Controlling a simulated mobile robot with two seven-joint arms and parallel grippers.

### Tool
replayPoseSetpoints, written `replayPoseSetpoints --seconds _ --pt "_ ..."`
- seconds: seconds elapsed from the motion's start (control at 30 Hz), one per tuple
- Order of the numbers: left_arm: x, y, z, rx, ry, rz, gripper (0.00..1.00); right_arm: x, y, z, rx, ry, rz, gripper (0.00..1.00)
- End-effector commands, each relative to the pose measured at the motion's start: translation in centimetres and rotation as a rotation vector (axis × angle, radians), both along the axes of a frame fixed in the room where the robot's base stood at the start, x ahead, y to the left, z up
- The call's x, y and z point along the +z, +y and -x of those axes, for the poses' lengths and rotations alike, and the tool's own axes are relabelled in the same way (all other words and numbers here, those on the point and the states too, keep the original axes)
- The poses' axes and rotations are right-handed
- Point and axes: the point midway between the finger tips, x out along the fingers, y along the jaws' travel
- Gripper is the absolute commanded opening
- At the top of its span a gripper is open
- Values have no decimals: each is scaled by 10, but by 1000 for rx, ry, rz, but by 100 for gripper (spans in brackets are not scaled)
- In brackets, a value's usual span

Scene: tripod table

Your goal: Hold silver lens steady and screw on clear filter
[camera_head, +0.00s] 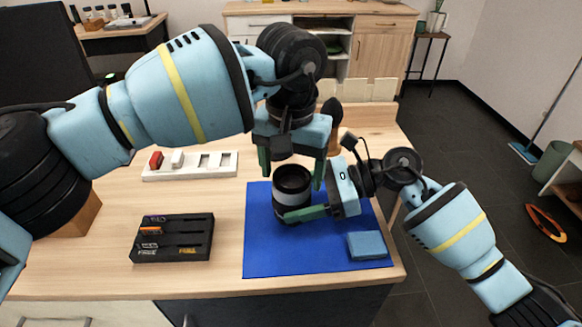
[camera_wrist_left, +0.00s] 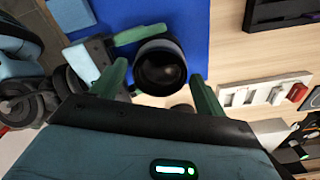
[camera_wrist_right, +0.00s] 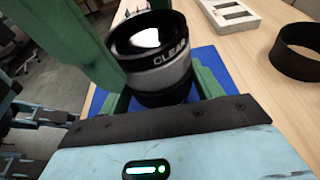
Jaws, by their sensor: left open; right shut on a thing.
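The silver lens (camera_head: 291,199) stands upright on the blue mat (camera_head: 262,255), with a silver band and dark ends. The clear filter (camera_wrist_right: 165,52), a black ring lettered "CLEAR", sits on the lens top; I cannot tell whether it is threaded on. My right gripper (camera_head: 305,208) is shut on the lens from the right, its green fingers around the body (camera_wrist_right: 165,80). My left gripper (camera_head: 292,168) is open above the lens, fingers pointing down on either side of its top. In the left wrist view the dark round top (camera_wrist_left: 160,68) shows between the fingers.
A black slotted tray (camera_head: 172,250) with small items is at front left. A white slotted holder (camera_head: 215,172) with a red piece stands behind it. A blue block (camera_head: 367,245) lies on the mat's right. A black ring (camera_wrist_right: 298,52) stands on the table in the right wrist view.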

Motion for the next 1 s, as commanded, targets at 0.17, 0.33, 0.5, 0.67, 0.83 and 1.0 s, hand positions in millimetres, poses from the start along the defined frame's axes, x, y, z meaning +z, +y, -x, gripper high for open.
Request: replayPoseSetpoints --seconds 0.17,0.33,0.5,0.67,0.83,1.0 --pt "0 0 0 39 0 0 74 -2 -1 0 -2 2 4 52" --pt "0 0 0 114 -1 1 74 -2 -1 0 -2 2 5 52" --pt "0 -1 0 258 -2 1 74 -3 -1 0 -2 3 5 52" --pt "0 -1 0 299 -2 1 74 -3 -1 0 -2 3 5 52" --pt "0 -1 0 356 -2 1 74 -3 -1 0 -2 3 5 52" --pt "0 -2 0 506 -3 2 74 -3 -1 0 -1 3 6 52"
